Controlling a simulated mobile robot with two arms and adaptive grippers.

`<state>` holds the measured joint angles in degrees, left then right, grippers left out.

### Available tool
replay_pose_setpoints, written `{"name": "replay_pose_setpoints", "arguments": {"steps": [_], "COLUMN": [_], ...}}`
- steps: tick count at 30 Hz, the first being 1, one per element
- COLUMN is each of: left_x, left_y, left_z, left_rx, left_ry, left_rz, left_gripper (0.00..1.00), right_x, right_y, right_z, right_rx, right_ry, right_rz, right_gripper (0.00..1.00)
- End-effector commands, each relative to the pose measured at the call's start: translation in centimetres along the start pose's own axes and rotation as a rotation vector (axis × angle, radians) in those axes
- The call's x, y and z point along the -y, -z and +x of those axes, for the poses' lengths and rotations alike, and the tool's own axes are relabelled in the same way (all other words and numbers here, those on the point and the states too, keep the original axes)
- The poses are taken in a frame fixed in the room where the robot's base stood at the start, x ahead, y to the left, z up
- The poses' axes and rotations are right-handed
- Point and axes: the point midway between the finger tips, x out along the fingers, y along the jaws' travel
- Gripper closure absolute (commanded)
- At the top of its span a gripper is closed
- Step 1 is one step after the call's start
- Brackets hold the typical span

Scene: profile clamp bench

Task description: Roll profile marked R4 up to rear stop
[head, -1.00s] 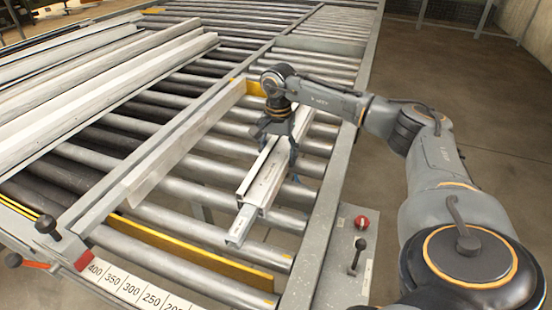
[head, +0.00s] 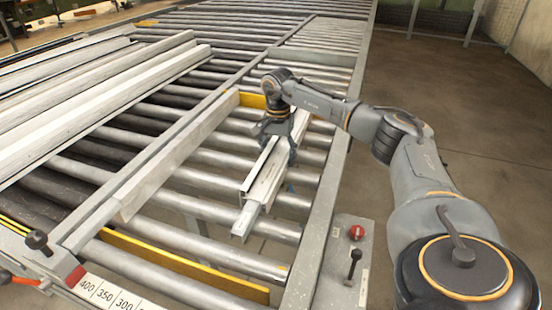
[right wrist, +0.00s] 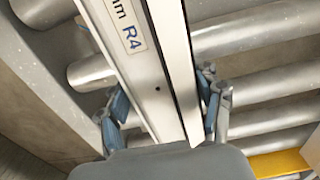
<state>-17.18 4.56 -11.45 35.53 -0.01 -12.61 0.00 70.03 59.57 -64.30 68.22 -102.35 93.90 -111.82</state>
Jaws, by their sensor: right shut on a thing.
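The profile marked R4 (head: 262,186) is a silvery length lying along the rollers in the right lane; its label (right wrist: 132,38) reads R4 in the right wrist view. My right gripper (head: 277,158) is shut on it, with blue-padded fingers on both sides, as the right wrist view (right wrist: 166,112) also shows. A yellow plate (head: 252,100) stands across the lane's far end, beyond the profile; I take it as the rear stop. The arm partly hides the profile's far end, so I cannot tell its gap to the plate. My left gripper is not in view.
A raised light bar (head: 175,160) runs along the lane's left side, and a grey rail (head: 325,205) along its right. Long profiles (head: 110,100) lie on rollers to the left. A yellow bar (head: 180,265) crosses the near end. A panel with a red knob (head: 356,232) is at right.

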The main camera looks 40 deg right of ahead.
Motion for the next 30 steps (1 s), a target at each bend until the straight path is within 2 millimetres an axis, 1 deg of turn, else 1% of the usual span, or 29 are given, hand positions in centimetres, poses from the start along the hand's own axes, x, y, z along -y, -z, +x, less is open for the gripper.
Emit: {"name": "replay_pose_setpoints", "arguments": {"steps": [13, 14, 15, 17, 26, 30], "left_x": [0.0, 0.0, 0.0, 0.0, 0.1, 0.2], "left_y": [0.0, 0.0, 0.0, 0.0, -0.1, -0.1], "left_z": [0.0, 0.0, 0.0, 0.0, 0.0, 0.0], "left_rx": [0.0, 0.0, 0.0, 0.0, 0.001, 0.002], "left_ry": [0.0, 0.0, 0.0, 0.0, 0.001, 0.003], "left_rz": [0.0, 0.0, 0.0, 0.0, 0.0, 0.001], "left_gripper": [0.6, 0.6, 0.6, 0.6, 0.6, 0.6], "right_x": [-0.1, -0.1, -0.1, -0.1, 0.0, 0.0], "right_y": [2.2, 2.2, 2.2, 2.2, 2.1, 2.2], "right_z": [0.1, 0.1, 0.1, 0.1, 0.0, -0.7], "right_rx": [0.0, 0.0, 0.0, 0.0, 0.0, -0.001], "right_ry": [-0.003, -0.003, -0.003, -0.002, 0.0, 0.001], "right_rz": [0.003, 0.001, 0.001, 0.001, 0.0, 0.0], "right_gripper": [0.94, 0.28, 0.2, 0.08, 0.08, 0.08]}}
